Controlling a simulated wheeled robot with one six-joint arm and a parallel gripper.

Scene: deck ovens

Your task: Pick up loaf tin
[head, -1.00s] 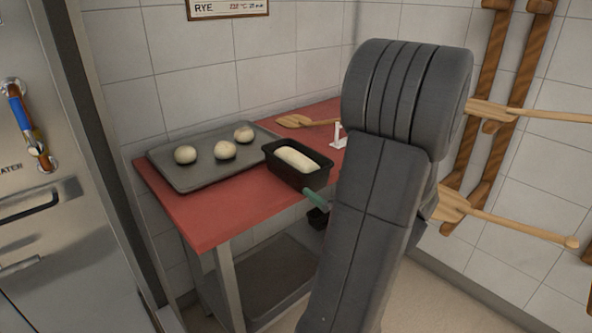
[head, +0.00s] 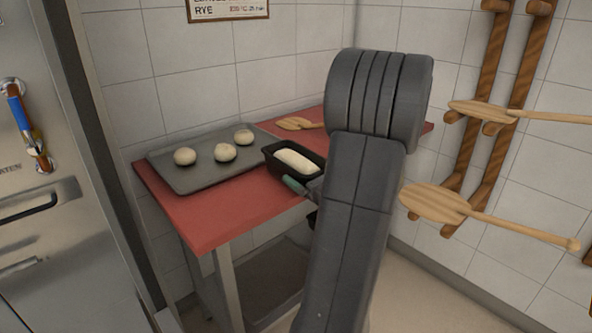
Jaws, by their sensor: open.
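The loaf tin (head: 276,164) is a black rectangular tin with pale dough (head: 297,160) in it. It stands upright on the red table top near the front edge, right of the baking tray. My gripper (head: 299,188) shows only in part, as a green-tipped finger at the near side of the tin, with my dark arm covering the rest. The gripper is open, with nothing seen between its fingers. I cannot tell whether the finger touches the tin. The tin's right end is partly hidden by my arm.
A grey baking tray (head: 187,181) with three dough balls lies left of the tin on the red table (head: 215,216). A wooden paddle (head: 297,123) lies behind the tin. Wooden peels (head: 437,204) hang on the right wall. A steel oven (head: 38,230) stands at left.

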